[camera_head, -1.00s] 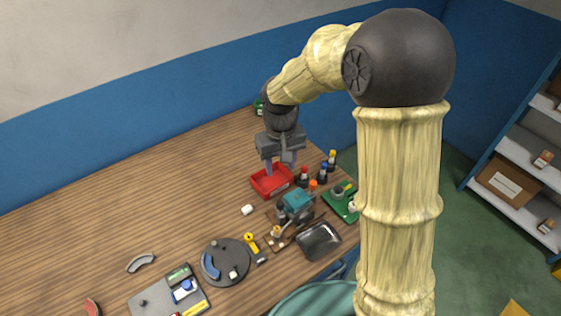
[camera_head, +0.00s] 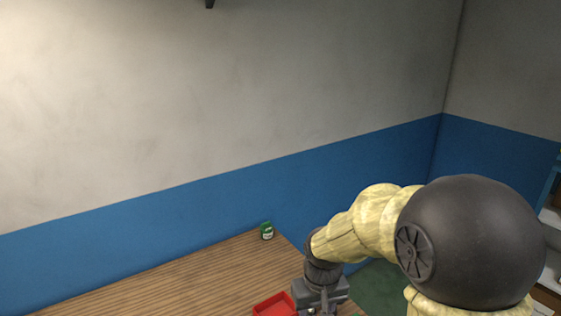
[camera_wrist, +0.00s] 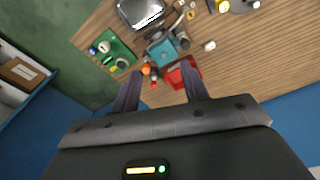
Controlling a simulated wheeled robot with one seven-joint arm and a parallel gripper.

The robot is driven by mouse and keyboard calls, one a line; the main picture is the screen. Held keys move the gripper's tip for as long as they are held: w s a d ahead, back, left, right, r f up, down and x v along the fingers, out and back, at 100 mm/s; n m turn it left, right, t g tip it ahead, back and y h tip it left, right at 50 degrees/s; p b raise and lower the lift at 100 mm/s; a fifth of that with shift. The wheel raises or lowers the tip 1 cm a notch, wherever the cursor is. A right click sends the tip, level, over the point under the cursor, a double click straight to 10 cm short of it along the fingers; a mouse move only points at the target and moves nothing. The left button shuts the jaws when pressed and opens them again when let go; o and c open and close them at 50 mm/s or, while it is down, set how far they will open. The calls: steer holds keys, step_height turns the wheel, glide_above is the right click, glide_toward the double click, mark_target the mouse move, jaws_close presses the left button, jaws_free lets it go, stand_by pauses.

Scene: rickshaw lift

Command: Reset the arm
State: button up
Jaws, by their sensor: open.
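My gripper (camera_wrist: 160,92) is open in the wrist view, with its two fingers apart and nothing held between them. It hangs above the wooden table (camera_wrist: 262,58), pointing down near the red tray (camera_wrist: 174,76). In the head view my arm bends down at the lower right, and the gripper's fingertips are cut off by the bottom edge. The red tray also shows there (camera_head: 274,304), just left of my gripper's body.
A green can (camera_head: 267,231) stands near the table's far edge. The wrist view shows a teal object (camera_wrist: 162,52), a dark tray (camera_wrist: 140,10), a green board (camera_wrist: 112,52) and an orange-topped bottle (camera_wrist: 146,69). A shelf with a box (camera_wrist: 22,72) stands beyond the table.

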steer(key=s+d+m+t, duration=0.1)
steer(key=s+d+m, duration=0.1)
steer(key=s+d, duration=0.5)
steer(key=shift+s+d+f+t, duration=0.3)
steer(key=shift+s+f, duration=0.1)
steer(key=shift+s, duration=0.2)
steer(key=shift+a, duration=0.1)
stand_by(0.4)
